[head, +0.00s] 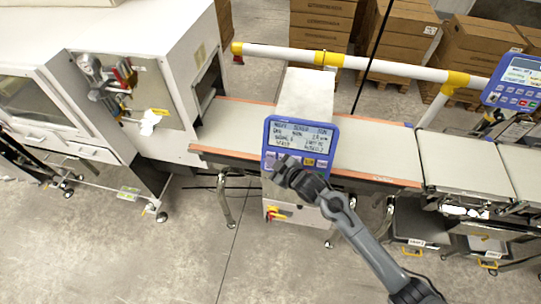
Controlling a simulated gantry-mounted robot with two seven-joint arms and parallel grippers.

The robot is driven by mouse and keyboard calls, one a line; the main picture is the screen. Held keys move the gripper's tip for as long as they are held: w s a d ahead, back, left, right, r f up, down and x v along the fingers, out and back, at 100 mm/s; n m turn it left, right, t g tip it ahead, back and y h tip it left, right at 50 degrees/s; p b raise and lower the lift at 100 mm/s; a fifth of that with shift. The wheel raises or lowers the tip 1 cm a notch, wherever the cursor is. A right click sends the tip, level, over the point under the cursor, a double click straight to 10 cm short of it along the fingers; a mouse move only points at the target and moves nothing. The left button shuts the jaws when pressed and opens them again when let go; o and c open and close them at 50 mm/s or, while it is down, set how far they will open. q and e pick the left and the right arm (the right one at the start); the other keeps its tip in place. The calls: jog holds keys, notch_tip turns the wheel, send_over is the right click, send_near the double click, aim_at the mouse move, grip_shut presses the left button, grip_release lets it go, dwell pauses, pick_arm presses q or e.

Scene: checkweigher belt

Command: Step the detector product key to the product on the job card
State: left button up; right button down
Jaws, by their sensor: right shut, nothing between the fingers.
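The detector's blue control panel (328,154) stands in front of the metal detector head (306,92) on the belt. Its lit screen (302,135) shows several lines of text, too small to read surely. A row of keys (309,161) runs under the screen. My right gripper (284,163) is shut and empty, with its tips at the left end of this row. It hides the keys there, and I cannot tell whether it touches one. My left gripper is not in view.
A second blue panel (519,82) with keys stands at the right edge. The conveyor belt (380,150) runs behind the detector panel, with a white and yellow rail (390,68) beyond. A white machine (150,60) fills the left. The floor (120,260) in front is clear.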

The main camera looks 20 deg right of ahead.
dwell(0.3)
jog(key=shift+w+d+f, duration=0.1)
jog(key=shift+w, duration=0.05)
jog(key=shift+w+d+f, duration=0.1)
jog(key=shift+w, duration=0.1)
dwell(0.4)
